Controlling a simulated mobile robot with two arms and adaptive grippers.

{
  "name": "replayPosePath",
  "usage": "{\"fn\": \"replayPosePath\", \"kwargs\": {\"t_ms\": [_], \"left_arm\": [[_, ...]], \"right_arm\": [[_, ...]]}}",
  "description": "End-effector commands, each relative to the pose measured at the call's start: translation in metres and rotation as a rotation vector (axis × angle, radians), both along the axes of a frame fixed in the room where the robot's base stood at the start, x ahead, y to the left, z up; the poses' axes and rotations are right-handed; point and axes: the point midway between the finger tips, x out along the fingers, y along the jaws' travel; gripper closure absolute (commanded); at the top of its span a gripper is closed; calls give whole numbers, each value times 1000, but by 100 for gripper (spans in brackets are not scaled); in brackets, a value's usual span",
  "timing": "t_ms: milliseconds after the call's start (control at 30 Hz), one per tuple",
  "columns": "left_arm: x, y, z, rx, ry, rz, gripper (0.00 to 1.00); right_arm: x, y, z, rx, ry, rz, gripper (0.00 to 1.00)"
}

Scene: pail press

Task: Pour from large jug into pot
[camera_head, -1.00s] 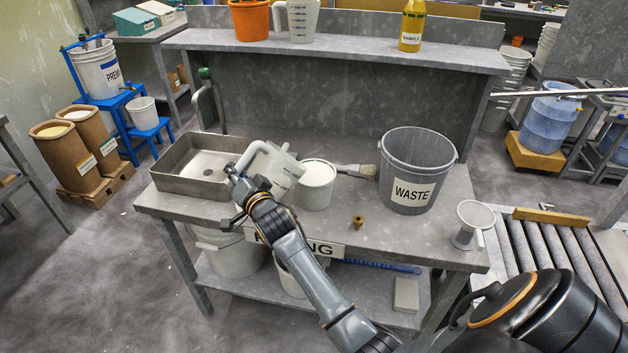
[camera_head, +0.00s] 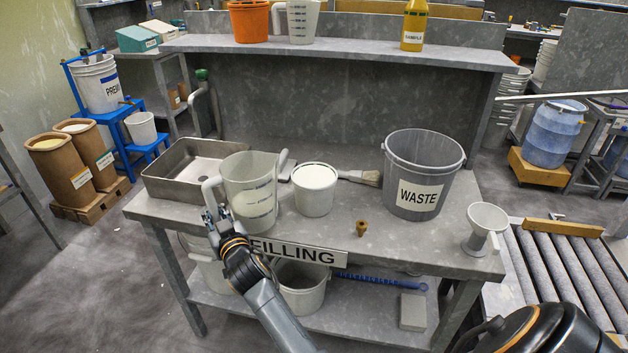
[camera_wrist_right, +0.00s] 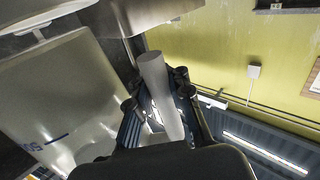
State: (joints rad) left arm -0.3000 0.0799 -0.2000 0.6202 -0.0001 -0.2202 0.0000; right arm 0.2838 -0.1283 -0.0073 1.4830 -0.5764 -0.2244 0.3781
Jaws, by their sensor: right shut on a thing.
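A translucent jug (camera_head: 262,168) with dark graduation marks stands about upright at the front left of the bench, with paler, whitish contents in its lower part. My right gripper (camera_head: 212,218) is shut on its handle, at the jug's left side. In the right wrist view the handle (camera_wrist_right: 160,90) lies between the fingers and the jug body (camera_wrist_right: 65,95) fills the left. Whether the jug's base touches the bench is hard to tell. The white pot (camera_head: 315,203) stands just right of the jug, with white contents near its rim. My left gripper is not in view.
A metal tray (camera_head: 150,190) lies behind and left of the jug. A grey WASTE bucket (camera_head: 421,160) stands to the right, with a small brown plug (camera_head: 361,228) and a funnel (camera_head: 487,217) nearer the front. Another jug (camera_head: 303,20) stands on the shelf.

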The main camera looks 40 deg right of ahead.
Motion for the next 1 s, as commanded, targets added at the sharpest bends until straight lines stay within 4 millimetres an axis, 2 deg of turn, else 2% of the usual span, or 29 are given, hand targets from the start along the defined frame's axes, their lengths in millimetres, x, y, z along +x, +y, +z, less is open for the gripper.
{"fn": "replayPosePath", "kwargs": {"t_ms": [33,467,1000], "left_arm": [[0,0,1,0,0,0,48],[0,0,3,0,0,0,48],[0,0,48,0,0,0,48]], "right_arm": [[1,0,5,-4,-9,1,100],[1,0,7,0,-9,1,100],[1,0,57,1,-9,1,100]]}}
